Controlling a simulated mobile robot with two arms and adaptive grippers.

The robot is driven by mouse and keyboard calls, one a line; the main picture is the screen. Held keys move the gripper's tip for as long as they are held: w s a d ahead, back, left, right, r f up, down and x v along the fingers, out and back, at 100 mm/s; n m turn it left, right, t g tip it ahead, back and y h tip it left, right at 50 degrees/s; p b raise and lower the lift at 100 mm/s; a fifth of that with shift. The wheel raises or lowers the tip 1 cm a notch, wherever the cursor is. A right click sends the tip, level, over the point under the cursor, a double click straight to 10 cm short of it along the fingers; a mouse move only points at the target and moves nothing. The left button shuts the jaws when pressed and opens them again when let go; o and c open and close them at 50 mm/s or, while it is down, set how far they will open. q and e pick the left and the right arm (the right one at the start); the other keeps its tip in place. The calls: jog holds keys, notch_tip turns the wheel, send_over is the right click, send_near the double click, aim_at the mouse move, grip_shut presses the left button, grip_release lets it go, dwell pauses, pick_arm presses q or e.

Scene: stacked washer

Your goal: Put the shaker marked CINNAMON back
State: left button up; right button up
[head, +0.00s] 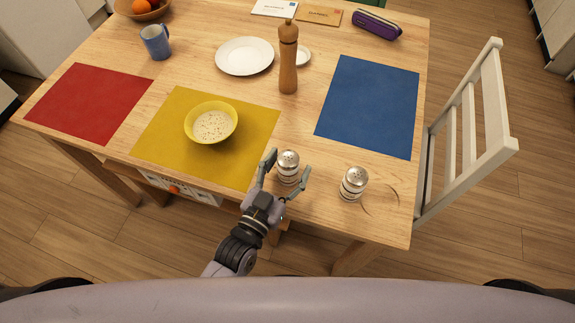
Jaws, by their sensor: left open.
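Two glass shakers with metal caps stand upright near the table's front edge. One shaker (288,166) is between the fingers of my left gripper (287,168). The gripper is open, with one finger on each side of it. Whether the fingers touch it I cannot tell. The other shaker (354,184) stands to the right, clear of the gripper. Their labels are too small to read, so I cannot tell which is marked CINNAMON. My right gripper is not in view.
A yellow bowl (211,123) of speckled food sits on a yellow mat (172,143). A tall wooden mill (288,58) stands behind. A blue mat (370,105) lies right, a red mat (88,102) left. A white chair (468,135) stands at the right edge. A white plate (245,56) lies farther back.

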pick_arm(q)
jog(key=v, duration=1.2)
jog(key=shift+b, duration=0.4)
jog(key=shift+d+r, duration=0.1)
jog(key=shift+r, duration=0.05)
